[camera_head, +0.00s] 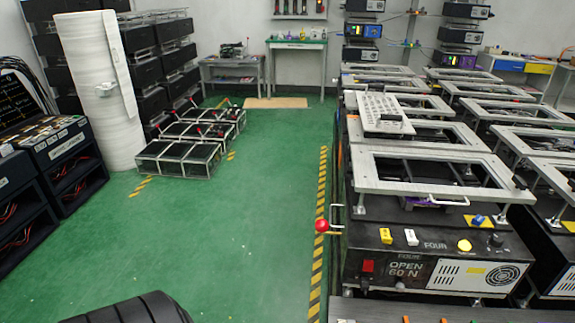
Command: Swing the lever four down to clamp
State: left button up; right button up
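The lever (328,227) with a red ball knob sticks out to the left from the side of the nearest black fixture. It looks roughly level, next to a small silver bracket. The fixture box (440,262) carries the label FOUR, and its front reads "OPEN 60 N". A grey metal frame (430,191) stands raised on posts above the box, with a gap under it. Neither of my grippers is in view.
More framed fixtures stand behind and to the right. The green floor (245,225) left of the lever is clear, beyond a yellow-black stripe (318,262). Black racks line the left.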

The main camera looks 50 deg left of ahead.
aim_at(322, 225)
jog(key=u, duration=1.35)
